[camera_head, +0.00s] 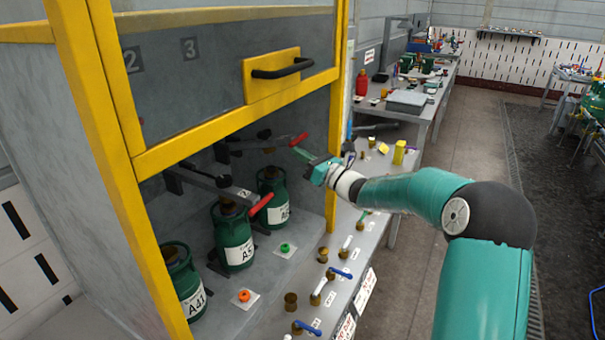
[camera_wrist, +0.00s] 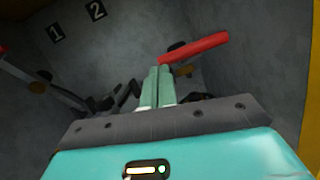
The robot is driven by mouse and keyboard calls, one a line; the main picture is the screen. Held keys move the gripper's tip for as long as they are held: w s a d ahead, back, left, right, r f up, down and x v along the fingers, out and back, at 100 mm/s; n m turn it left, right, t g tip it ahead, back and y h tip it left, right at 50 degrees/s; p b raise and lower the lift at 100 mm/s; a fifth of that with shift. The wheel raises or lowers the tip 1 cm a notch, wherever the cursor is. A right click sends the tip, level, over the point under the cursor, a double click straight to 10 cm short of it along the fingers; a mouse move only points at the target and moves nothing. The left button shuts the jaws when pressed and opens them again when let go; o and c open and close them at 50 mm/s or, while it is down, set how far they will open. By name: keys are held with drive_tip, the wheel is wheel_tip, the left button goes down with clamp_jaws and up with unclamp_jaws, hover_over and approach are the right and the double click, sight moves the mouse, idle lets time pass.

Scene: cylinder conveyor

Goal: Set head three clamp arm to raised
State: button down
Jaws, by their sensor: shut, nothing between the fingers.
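The third clamp arm, farthest in the row, ends in a red handle (camera_head: 299,139); it stands above the farthest green cylinder (camera_head: 272,190). In the wrist view this handle (camera_wrist: 198,47) slants up to the right, just beyond my fingertips. My gripper (camera_head: 298,150) reaches into the yellow-framed enclosure from the right. Its green fingers (camera_wrist: 156,72) are shut together and empty, close beside the handle. I cannot tell whether they touch it. The pivot of this clamp is partly hidden behind the fingers.
A nearer clamp arm with a red handle (camera_head: 260,204) sits over the middle cylinder (camera_head: 232,240). A third cylinder (camera_head: 185,285) is nearest. The raised yellow-framed guard with its black handle (camera_head: 283,68) hangs above my gripper. Small valves (camera_head: 340,272) line the bench's front.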

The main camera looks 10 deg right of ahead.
drive_tip(key=w+a+r+g, duration=0.1)
drive_tip(key=a+r, duration=0.1)
drive_tip(key=r, duration=0.3)
drive_tip(key=w+a+r+h, duration=0.1)
drive_tip(key=r, duration=0.4)
drive_tip(key=shift+w+a+g+h, duration=0.3)
drive_tip(key=shift+w+a+g, duration=0.1)
drive_tip(key=shift+d, duration=0.1)
